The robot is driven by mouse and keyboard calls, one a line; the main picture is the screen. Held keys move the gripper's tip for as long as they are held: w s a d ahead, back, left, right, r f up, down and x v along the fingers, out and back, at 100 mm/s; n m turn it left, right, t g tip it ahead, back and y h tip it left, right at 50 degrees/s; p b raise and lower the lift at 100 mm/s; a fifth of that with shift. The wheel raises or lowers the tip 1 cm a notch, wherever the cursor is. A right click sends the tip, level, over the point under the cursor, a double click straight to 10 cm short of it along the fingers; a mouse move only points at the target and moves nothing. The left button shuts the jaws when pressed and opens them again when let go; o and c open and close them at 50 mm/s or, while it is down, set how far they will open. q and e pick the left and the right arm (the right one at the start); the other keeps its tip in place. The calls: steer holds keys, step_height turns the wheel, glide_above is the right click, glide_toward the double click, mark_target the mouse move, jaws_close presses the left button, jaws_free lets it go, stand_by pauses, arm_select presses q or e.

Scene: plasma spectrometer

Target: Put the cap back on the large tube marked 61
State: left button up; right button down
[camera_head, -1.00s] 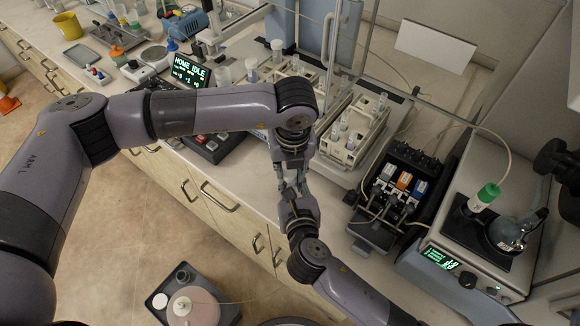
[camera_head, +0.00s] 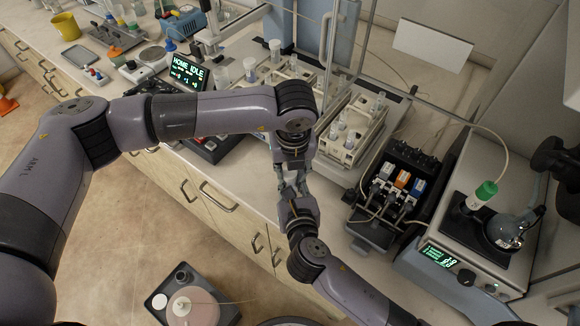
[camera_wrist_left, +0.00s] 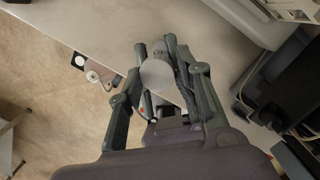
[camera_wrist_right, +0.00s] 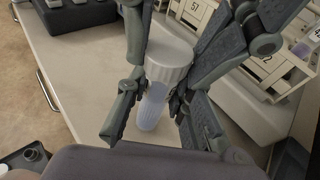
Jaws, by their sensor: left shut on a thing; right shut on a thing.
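A white ribbed cap (camera_wrist_right: 168,58) and a clear tube with pale blue-violet content (camera_wrist_right: 152,110) are together between my two grippers. The cap lies over the tube's top end; I cannot tell if it is seated. My left gripper (camera_head: 289,178) is shut on the cap, whose round white top (camera_wrist_left: 157,75) shows in the left wrist view. My right gripper (camera_head: 295,192) is shut on the tube just below the cap. Both grippers meet in front of the bench edge in the head view, hiding cap and tube there. No number on the tube is readable.
White tube racks (camera_head: 352,130) with tubes stand behind the grippers. A dark pump unit with coloured blocks (camera_head: 402,180) stands to the right, before the instrument with a green-capped tube (camera_head: 486,190). The HOME IDLE display (camera_head: 188,72) is left. Bare bench lies near the grippers.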

arm_select(q)
steer(key=shift+o, duration=0.6)
steer(key=shift+a+f, duration=0.1)
steer(key=shift+f, duration=0.35)
arm_select(e)
steer(key=shift+s+a+r, duration=0.1)
steer(key=shift+r, duration=0.05)
arm_select(q)
steer(key=shift+r+y, duration=0.3)
steer(key=shift+y, duration=0.5)
steer(key=shift+c, duration=0.2)
steer(key=shift+w+d+r+g+y, duration=0.1)
steer(key=shift+d+r+g+y, duration=0.15)
steer(key=shift+y, duration=0.35)
steer(key=shift+c, duration=0.3)
steer(key=shift+f, duration=0.1)
steer(key=shift+a, duration=0.15)
steer(key=shift+c, duration=0.3)
steer(key=shift+o, duration=0.2)
arm_select(e)
steer(key=shift+r, duration=0.1)
